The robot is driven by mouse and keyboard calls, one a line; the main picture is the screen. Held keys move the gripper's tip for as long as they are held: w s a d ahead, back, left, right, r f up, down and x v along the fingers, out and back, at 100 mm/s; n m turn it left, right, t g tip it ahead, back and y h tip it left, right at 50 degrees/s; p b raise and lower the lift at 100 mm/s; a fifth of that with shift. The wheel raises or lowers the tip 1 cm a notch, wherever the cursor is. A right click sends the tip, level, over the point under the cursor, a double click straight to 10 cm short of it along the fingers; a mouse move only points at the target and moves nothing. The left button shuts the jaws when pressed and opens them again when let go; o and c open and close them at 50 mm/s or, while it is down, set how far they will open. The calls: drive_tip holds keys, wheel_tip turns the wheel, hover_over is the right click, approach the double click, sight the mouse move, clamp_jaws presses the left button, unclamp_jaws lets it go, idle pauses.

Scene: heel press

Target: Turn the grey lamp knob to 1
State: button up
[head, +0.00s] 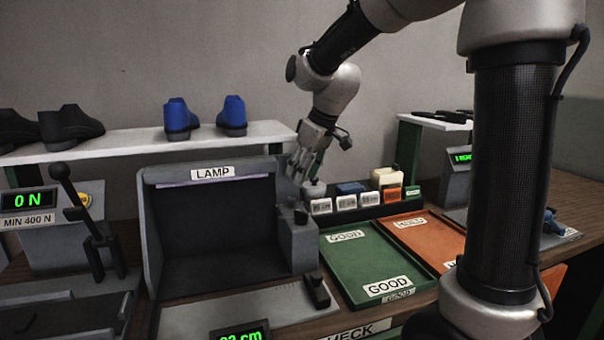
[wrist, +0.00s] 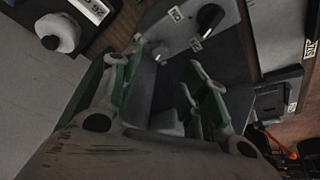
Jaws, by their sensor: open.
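The lamp box (head: 160,235) is a dark grey open-fronted housing with a LAMP label, left of centre in the head view.
A row of small labelled blocks (head: 347,203) stands close to the right of my gripper. Green (head: 365,265) and orange (head: 425,236) trays lie right of the lamp box. A shelf (head: 130,145) with shoes is behind. A lever press (head: 75,215) stands at left.

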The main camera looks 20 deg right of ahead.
sight(292, 198)
drive_tip(key=s+a+r, duration=0.2)
drive_tip(key=a+r, duration=0.1)
drive_tip(key=a, duration=0.1)
drive_tip(key=w+f+m, duration=0.1)
drive_tip(key=f, duration=0.2)
drive_tip(key=w+d+f+m+h, duration=0.1)
drive_tip(key=w+f+m, duration=0.1)
drive_tip(key=f, duration=0.2)
drive_tip(key=w+d+f+m+t, duration=0.1)
drive_tip(key=f+m, duration=0.1)
drive_tip(key=f, duration=0.1)
drive_tip(key=shift+w+f+h, duration=0.2)
drive_tip(key=shift+h, duration=0.2)
clamp_jaws()
